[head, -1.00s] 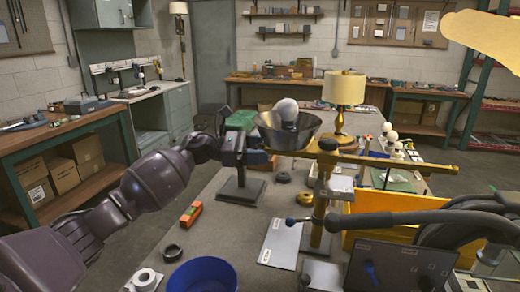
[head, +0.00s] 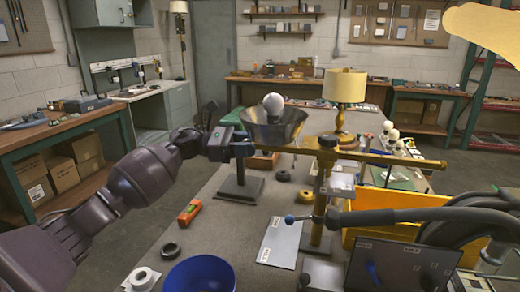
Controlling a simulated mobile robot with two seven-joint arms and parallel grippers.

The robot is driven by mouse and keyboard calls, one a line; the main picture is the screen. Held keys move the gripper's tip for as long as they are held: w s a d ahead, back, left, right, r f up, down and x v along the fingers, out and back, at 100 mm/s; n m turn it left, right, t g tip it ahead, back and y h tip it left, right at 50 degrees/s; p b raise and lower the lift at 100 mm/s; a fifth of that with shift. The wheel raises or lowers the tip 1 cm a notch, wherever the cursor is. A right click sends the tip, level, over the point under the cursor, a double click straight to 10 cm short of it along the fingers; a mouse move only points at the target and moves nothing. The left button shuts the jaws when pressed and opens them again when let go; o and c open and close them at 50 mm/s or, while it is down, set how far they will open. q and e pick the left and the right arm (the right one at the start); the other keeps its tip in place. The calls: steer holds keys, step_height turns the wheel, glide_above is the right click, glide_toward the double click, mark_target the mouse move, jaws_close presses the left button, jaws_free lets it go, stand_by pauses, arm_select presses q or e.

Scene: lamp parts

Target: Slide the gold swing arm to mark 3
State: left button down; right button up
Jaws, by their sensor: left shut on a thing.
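The gold swing arm (head: 395,157) is a long, nearly level bar through the clamp at the top of the gold post (head: 320,200). Its left part runs behind a flared metal shade (head: 272,130) with a white bulb (head: 273,102) in its mouth. My left gripper (head: 243,149) is at the left, beside the shade, at the bar's left end. It is shut on the swing arm there, though the shade and the gripper's body hide the contact. The numbered marks are too small to read. My right gripper does not show.
A dark stand (head: 240,187) is below my left gripper. A gold table lamp (head: 344,88) stands behind the bar. A yellow bin (head: 365,236) and a black hose (head: 400,216) crowd the right.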

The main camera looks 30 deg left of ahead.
arm_select(q)
steer(key=v, duration=0.3)
steer(key=b+v, duration=0.1)
steer(key=shift+w+a, duration=0.2)
steer(key=shift+a, duration=0.35)
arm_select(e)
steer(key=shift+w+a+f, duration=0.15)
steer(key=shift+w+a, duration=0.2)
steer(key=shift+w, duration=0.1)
arm_select(q)
steer(key=c, duration=0.8)
jaws_free()
steer(key=shift+o, duration=0.2)
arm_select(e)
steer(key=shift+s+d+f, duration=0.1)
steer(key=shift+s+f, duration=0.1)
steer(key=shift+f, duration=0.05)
arm_select(q)
steer(key=shift+a, duration=0.1)
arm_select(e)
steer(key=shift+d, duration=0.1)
